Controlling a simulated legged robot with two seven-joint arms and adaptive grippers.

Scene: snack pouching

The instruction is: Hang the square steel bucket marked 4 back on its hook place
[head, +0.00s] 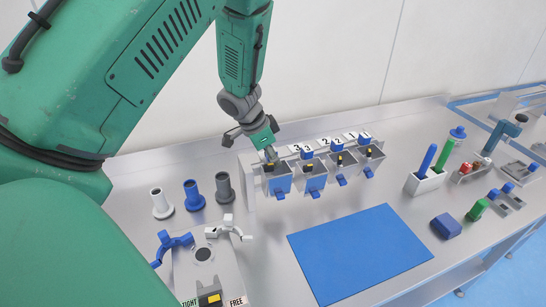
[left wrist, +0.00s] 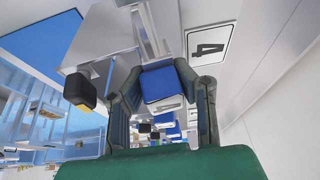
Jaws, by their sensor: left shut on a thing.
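The bucket is in line with the other buckets. Whether it rests on its hook or is held just clear is hidden. My right gripper is not in view.
Buckets (head: 314,176) under plates marked 3, 2 and 1 hang close on the right. White, blue and grey cylinders (head: 193,196) stand to the left. A blue mat (head: 360,252) lies empty in front.

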